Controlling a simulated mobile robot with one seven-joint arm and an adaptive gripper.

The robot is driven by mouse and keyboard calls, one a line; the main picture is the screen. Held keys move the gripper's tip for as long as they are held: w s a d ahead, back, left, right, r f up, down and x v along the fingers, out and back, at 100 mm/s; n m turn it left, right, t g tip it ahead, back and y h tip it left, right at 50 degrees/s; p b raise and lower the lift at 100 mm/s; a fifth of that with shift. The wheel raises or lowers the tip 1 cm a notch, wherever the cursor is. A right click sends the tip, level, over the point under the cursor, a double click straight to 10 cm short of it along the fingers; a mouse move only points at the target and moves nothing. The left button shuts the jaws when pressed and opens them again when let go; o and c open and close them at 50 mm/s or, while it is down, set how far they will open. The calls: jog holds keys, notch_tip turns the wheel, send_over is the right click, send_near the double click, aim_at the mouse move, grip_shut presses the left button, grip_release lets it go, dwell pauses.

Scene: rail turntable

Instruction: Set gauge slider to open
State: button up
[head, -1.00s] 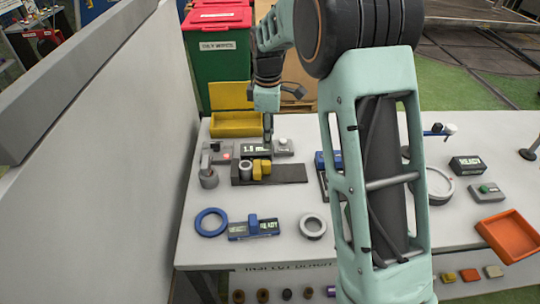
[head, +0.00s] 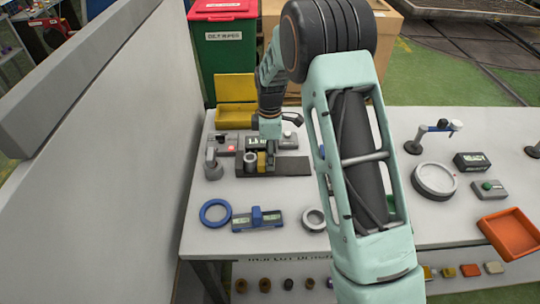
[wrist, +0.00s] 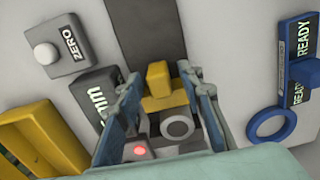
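The gauge is a dark rail (head: 292,166) on the white table, with a display reading in mm (wrist: 95,100) beside it. Its yellow slider (head: 262,161) sits next to a grey ring-shaped piece (head: 250,161) at the left part of the rail. My gripper (head: 268,148) is low over the slider. In the wrist view my gripper (wrist: 158,78) is open, with one finger on each side of the yellow slider (wrist: 159,83). The grey ring (wrist: 177,126) also shows between the fingers. I cannot tell whether either finger touches the slider.
A ZERO button box (wrist: 68,50) and a yellow bin (head: 235,117) stand near the gauge. A blue ring (head: 215,212) and a blue slider device (head: 257,219) lie in front. A tall grey wall (head: 130,150) borders the table's left. An orange tray (head: 511,235) is far right.

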aim_at(296, 165)
grip_shut()
dwell(0.3)
jog(key=d+b, duration=0.1)
jog(key=d, duration=0.7)
jog(key=shift+d+b, duration=0.3)
jog(key=shift+c, duration=0.2)
grip_release()
jog(key=shift+d, duration=0.1)
jog(key=shift+o, duration=0.2)
jog(key=shift+r, duration=0.15)
